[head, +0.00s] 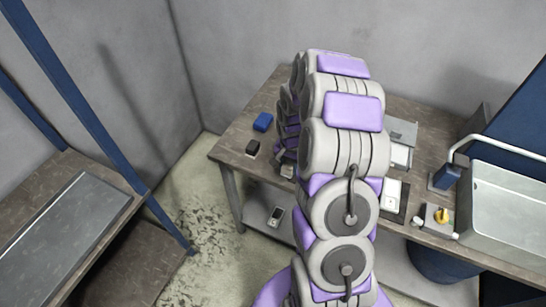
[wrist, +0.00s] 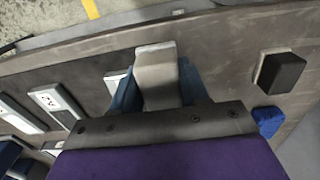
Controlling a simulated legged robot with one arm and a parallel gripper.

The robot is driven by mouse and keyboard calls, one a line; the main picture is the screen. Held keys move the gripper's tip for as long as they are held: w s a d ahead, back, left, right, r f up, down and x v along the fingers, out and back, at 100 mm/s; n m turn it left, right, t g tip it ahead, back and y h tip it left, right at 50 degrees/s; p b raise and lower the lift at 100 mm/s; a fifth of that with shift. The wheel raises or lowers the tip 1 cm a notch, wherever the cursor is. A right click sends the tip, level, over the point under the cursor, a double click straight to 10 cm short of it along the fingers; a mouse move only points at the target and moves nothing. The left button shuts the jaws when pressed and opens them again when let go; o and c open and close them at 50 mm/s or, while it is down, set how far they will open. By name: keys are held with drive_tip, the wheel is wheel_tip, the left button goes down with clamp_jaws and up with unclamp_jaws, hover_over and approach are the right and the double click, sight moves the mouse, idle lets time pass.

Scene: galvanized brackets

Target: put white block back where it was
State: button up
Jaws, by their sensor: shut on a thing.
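My gripper (wrist: 157,88) has its blue fingers on both sides of a pale grey-white block (wrist: 156,68) and is shut on it. In the head view the block (head: 287,171) shows small and partly hidden beside my arm, near the front edge of the bench (head: 228,150). In the wrist view the block's far end lies close to the bench's edge. I cannot tell whether it touches the bench top.
A black block (head: 252,148) and a blue block (head: 263,122) lie left of my gripper in the head view. White plates (wrist: 45,100) lie on the other side. A sink (head: 508,212) and a yellow-topped item (head: 440,215) are at the right.

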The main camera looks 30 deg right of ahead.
drive_tip(key=w, duration=0.6)
drive_tip(key=w+f+b, duration=0.1)
drive_tip(key=w, duration=0.1)
drive_tip(key=shift+w+a, duration=0.15)
drive_tip(key=shift+w, duration=0.25)
drive_tip(key=shift+w+a, duration=0.25)
drive_tip(key=shift+w, duration=0.1)
wheel_tip(320, 180, down, 4)
drive_tip(key=shift+a+r+b, duration=0.15)
drive_tip(key=shift+r+b, duration=0.1)
drive_tip(key=shift+b, duration=0.4)
drive_tip(key=shift+d, duration=0.2)
drive_tip(key=o, duration=1)
drive_tip(key=shift+a, duration=0.1)
